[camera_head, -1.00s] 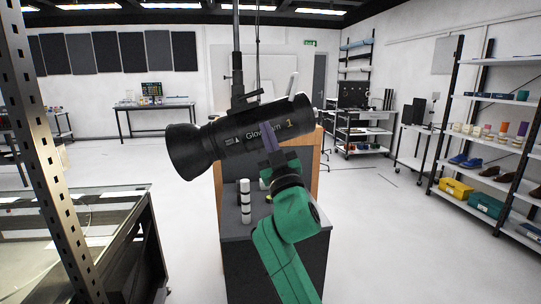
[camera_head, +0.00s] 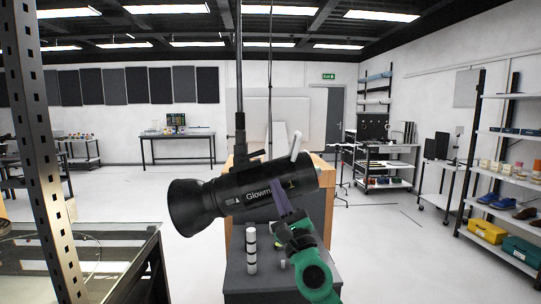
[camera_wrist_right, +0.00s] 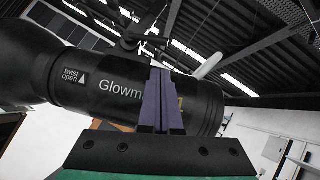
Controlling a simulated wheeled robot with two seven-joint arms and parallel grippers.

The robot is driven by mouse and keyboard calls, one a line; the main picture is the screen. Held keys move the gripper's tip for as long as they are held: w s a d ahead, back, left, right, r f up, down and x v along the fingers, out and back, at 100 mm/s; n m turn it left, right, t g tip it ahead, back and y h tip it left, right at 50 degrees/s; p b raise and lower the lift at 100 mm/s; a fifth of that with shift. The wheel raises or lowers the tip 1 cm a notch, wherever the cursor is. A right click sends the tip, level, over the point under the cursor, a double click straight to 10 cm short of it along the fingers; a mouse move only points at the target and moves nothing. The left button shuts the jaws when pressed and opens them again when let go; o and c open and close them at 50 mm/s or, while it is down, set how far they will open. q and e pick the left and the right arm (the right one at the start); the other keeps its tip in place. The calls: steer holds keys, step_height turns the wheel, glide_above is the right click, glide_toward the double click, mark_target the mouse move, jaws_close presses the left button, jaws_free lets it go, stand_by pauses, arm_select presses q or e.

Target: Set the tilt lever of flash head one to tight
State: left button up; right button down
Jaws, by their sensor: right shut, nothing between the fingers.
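Flash head one (camera_head: 212,199) is a black cylinder lettered "Glowm…", hung on a dark pole. Its wide end points left in the head view. It fills the left of the right wrist view (camera_wrist_right: 75,80), where a finger-covered "1" partly shows. A white lever (camera_head: 295,146), apparently the tilt lever, rises from behind its upper right side and also shows in the wrist view (camera_wrist_right: 209,65). My right gripper (camera_head: 278,187) has purple fingers, shut and empty, in front of the cylinder's right part and below the lever. Whether they touch the cylinder, I cannot tell. My left gripper is out of view.
A dark-topped bench (camera_head: 255,287) below the flash head carries a white-and-black banded cylinder (camera_head: 251,250). A perforated metal post (camera_head: 40,165) and a glass-topped table (camera_head: 95,262) stand on the left. Shelves (camera_head: 500,170) are on the right. The floor between is open.

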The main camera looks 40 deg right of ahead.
mark_target(265, 172)
steer(key=p+x, duration=0.1)
steer(key=x, duration=0.8)
steer(key=shift+a+p, duration=0.1)
steer(key=shift+p, duration=0.3)
steer(key=shift+w+r, duration=0.15)
steer(key=shift+r, duration=0.15)
steer(key=shift+a+r+p, duration=0.25)
steer(key=shift+r+p, duration=0.2)
steer(key=shift+p, duration=0.5)
steer(key=shift+f, duration=0.15)
steer(key=shift+f+b, duration=0.1)
steer(key=shift+b, duration=0.2)
